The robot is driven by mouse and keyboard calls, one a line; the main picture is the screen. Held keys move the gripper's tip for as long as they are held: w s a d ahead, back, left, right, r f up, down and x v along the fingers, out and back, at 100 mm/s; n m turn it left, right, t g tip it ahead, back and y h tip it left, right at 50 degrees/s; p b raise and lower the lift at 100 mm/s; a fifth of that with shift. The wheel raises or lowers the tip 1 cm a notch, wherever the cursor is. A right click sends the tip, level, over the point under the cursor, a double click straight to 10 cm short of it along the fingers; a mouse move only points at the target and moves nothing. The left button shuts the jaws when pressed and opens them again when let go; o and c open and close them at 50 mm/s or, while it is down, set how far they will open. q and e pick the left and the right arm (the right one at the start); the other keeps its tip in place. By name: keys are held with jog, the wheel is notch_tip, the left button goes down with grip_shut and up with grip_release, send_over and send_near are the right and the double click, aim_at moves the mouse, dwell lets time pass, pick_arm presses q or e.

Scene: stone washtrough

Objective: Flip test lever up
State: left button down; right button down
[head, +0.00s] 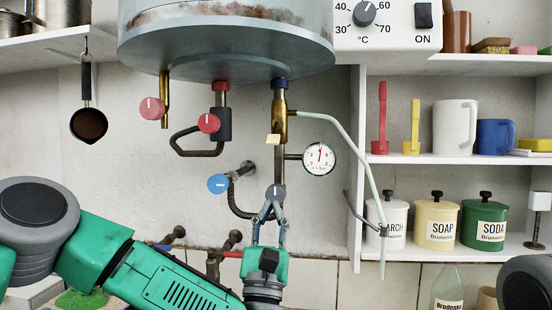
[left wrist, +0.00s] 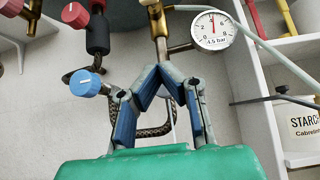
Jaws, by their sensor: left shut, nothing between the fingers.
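The small beige lever tab (head: 273,139) sticks out from the brass valve (head: 280,122) under the boiler, which I take to be the test lever. Its edge also shows at the top of the left wrist view (left wrist: 148,3). My left gripper (head: 270,208) points up below the valve, apart from the tab. In the left wrist view its fingertips (left wrist: 163,76) come together with nothing between them. A grey knob (head: 275,192) on the pipe sits right at the fingertips in the head view; whether they touch it I cannot tell. My right gripper is out of view.
A pressure gauge (head: 319,158) and a pale drain tube (head: 356,140) are right of the valve. A blue knob (head: 218,184) and red knobs (head: 209,123) are left. The boiler (head: 228,60) hangs above. Shelves with jars (head: 436,225) stand right.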

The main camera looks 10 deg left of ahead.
aim_at(275, 133)
pick_arm(q)
jog(key=p+x, duration=0.2)
jog(key=x, duration=0.8)
jog(key=shift+w, duration=0.1)
jog(key=s+r, duration=0.1)
jog(key=s+r+p, duration=0.1)
jog(key=r, duration=0.1)
jog(key=shift+s, duration=0.15)
